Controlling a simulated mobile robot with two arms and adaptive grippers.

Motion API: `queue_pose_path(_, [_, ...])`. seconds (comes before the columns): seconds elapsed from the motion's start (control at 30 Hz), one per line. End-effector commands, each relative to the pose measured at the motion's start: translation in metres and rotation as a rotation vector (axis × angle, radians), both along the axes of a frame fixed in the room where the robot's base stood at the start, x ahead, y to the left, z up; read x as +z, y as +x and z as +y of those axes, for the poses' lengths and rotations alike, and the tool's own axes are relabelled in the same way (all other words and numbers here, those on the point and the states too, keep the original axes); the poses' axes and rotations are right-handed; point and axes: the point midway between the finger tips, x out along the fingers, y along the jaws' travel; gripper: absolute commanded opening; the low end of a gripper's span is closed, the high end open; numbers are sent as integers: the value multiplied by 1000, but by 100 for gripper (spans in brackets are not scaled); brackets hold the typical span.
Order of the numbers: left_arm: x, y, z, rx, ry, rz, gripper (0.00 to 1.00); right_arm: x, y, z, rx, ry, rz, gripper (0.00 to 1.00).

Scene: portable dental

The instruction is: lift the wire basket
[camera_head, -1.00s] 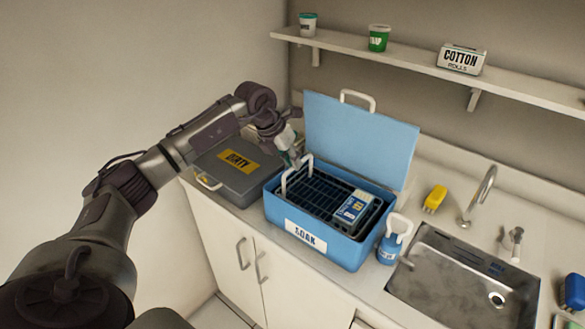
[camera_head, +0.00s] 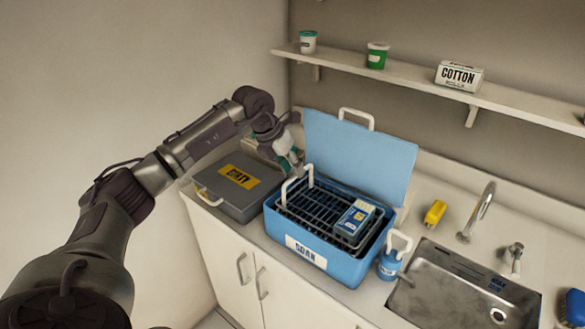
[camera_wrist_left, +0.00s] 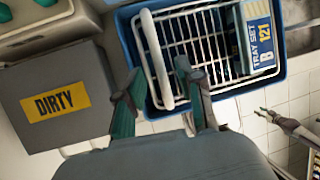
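My left gripper (camera_head: 294,160) is at this handle.
The box's blue lid (camera_head: 358,150) stands open behind. A grey DIRTY case (camera_head: 238,185) is on the left. A shelf (camera_head: 420,88) runs above.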

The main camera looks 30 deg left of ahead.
Motion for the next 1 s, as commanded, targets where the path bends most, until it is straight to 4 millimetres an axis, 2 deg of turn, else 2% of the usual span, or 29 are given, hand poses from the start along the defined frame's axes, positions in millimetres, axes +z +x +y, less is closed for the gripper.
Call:
queue_pose_path(0.3, [61,-24,15,2,3,-7,37,0,0,0,0,-1,0,40])
queue_pose_path(0.5, [90,-36,21,2,1,-7,37,0,0,0,0,-1,0,40])
queue_pose_path(0.7, [102,-41,24,1,1,-5,37,0,0,0,0,0,0,40])
queue_pose_path(1.0, [102,-41,24,1,1,-4,37,0,0,0,0,0,0,40])
